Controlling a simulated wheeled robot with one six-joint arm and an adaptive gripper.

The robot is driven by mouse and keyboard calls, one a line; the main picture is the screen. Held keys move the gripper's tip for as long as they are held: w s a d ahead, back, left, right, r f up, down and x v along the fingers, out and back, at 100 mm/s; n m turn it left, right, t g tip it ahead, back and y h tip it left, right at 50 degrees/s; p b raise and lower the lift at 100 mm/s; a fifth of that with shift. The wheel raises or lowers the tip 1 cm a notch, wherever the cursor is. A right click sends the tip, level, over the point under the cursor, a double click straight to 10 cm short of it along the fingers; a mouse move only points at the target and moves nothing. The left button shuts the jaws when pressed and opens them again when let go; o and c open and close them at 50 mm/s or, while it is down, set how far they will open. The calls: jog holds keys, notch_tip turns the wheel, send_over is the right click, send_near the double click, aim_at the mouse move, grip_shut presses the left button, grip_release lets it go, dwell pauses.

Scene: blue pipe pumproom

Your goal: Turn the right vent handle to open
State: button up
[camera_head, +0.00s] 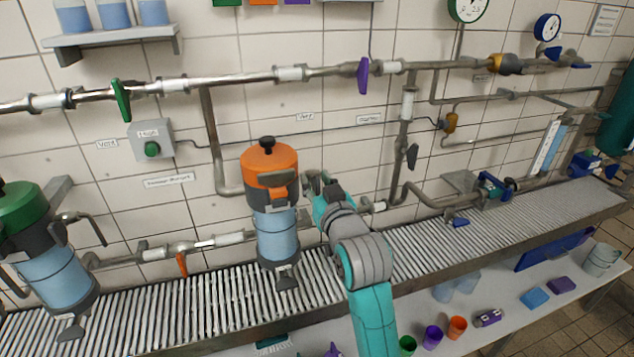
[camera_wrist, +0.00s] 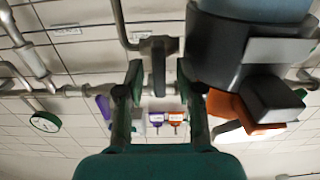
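A grey lever handle (camera_wrist: 158,65), apparently the right vent handle, hangs from a curved grey pipe (camera_wrist: 120,22) in the wrist view. My gripper (camera_wrist: 160,97) is open. Its two dark fingertips stand on either side of the handle, with gaps showing on both sides. I cannot tell whether the handle reaches fully in between them. In the head view my gripper (camera_head: 318,186) is just right of the orange-topped canister (camera_head: 270,158), under the right "Vent" label (camera_head: 306,116); it hides most of the handle there.
The canister's dark grey body (camera_wrist: 232,50) is close to my gripper on the right in the wrist view. A purple handle (camera_head: 363,75) and a green handle (camera_head: 121,100) sit on the upper pipe. A similar grey lever (camera_head: 95,229) is beside the green-topped canister (camera_head: 22,212).

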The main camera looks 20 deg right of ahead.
grip_shut()
jog(key=shift+n, duration=0.3)
jog(key=shift+a+f+n, duration=0.2)
jog(key=shift+f+n, duration=0.05)
jog(key=shift+n, duration=2.65)
jog(key=shift+a+f+n, duration=0.2)
jog(key=shift+a+n, duration=0.05)
jog(key=shift+n, duration=2.65)
jog(key=shift+a+f+n, duration=0.2)
jog(key=shift+f+n, duration=0.05)
jog(key=shift+n, duration=2.65)
